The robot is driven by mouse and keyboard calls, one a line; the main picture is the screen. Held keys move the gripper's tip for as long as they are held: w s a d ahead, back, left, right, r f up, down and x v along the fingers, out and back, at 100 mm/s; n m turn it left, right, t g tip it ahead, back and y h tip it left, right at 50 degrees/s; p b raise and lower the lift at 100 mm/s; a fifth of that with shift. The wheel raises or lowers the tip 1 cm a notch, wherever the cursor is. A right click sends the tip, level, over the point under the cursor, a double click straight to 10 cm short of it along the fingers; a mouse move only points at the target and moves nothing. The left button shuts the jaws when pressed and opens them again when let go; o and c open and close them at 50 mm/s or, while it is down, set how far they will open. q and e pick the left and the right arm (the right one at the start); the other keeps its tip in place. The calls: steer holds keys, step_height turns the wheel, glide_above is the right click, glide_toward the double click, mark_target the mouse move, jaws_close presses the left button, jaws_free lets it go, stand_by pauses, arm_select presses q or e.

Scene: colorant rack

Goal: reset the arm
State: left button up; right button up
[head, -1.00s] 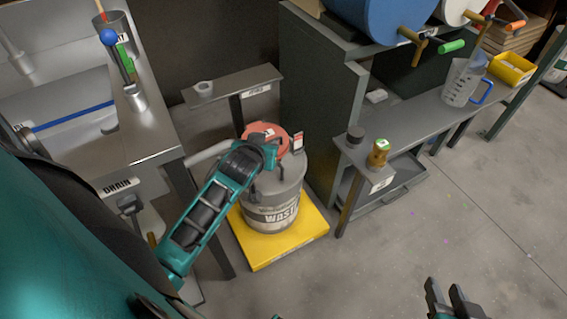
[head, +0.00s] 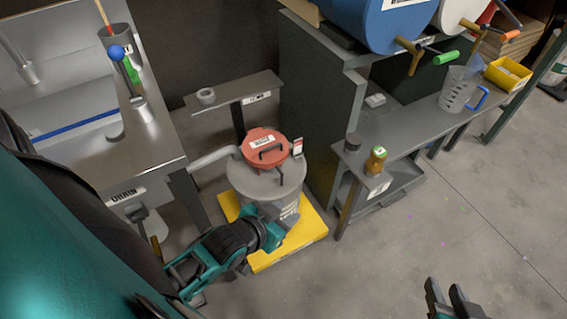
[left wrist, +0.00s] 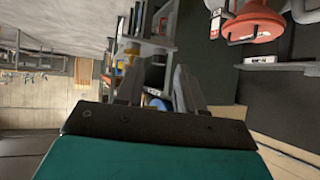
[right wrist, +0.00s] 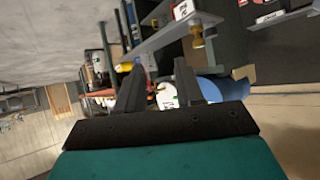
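My left gripper (head: 287,215) is in front of the grey waste drum (head: 240,185), over the yellow platform. In the left wrist view its two fingers (left wrist: 157,88) stand apart with nothing between them, so it is open and empty. The red lid (head: 265,147) with a black handle sits on the drum, clear of the gripper; it also shows upside down in the left wrist view (left wrist: 255,24). My right gripper (head: 447,292) is at the lower right of the head view over bare floor. Its fingers (right wrist: 160,85) are apart and empty.
A yellow platform (head: 308,228) carries the drum. A steel bench (head: 150,155) stands left. At right, a shelf (head: 420,125) holds a measuring jug (head: 459,90) and, near its front end, an amber bottle (head: 375,160). Blue drum (head: 375,22) lies above. Floor at right is clear.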

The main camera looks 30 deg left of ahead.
arm_select(q)
steer(key=shift+s+d, duration=0.1)
